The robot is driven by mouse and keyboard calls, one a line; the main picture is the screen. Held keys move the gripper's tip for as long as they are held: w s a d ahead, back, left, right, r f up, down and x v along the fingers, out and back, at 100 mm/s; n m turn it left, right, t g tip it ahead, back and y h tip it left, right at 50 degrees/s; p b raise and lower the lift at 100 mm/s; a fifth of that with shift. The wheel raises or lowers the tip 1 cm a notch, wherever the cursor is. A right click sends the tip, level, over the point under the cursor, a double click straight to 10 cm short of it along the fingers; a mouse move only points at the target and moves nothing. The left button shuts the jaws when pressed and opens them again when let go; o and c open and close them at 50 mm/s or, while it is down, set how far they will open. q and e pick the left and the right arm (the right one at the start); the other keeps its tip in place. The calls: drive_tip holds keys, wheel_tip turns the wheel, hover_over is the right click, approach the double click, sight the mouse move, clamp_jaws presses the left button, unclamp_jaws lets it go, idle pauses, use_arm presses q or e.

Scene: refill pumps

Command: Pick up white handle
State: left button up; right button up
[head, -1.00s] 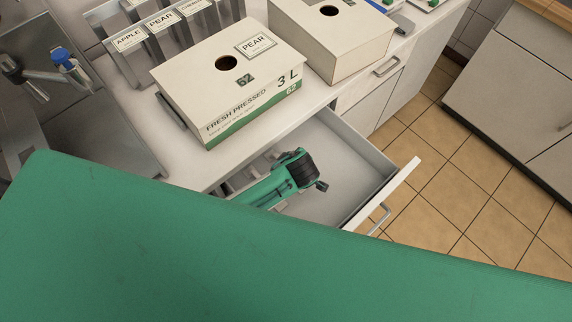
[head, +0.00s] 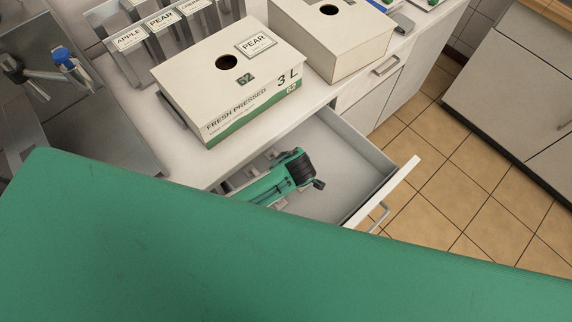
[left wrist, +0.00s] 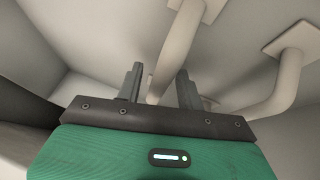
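In the left wrist view my left gripper (left wrist: 160,88) has its two dark fingers apart. A white curved tubular handle (left wrist: 173,60) reaches down between them, with slight gaps seeming to show on both sides; contact is hard to judge. A second white handle (left wrist: 290,75) with a square end plate lies to the right of the fingers. In the head view my green arm with its black joint reaches into the open drawer (head: 352,160), and the fingertips are hidden. Small pale parts show beside the arm but are not clear. My right gripper is in neither view.
A pear juice box (head: 228,85) stands on the counter above the drawer, with a second box (head: 335,40) behind it. Labelled holders (head: 160,25) stand at the back left. The drawer's right part is empty. Its walls are close around my left gripper.

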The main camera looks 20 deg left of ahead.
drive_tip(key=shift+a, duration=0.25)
use_arm(q)
drive_tip(key=shift+c, duration=0.2)
clamp_jaws()
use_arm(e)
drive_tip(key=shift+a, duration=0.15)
use_arm(q)
drive_tip(key=shift+r, duration=0.1)
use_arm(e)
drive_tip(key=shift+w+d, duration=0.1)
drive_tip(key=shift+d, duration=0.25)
use_arm(q)
drive_tip(key=shift+r, duration=0.1)
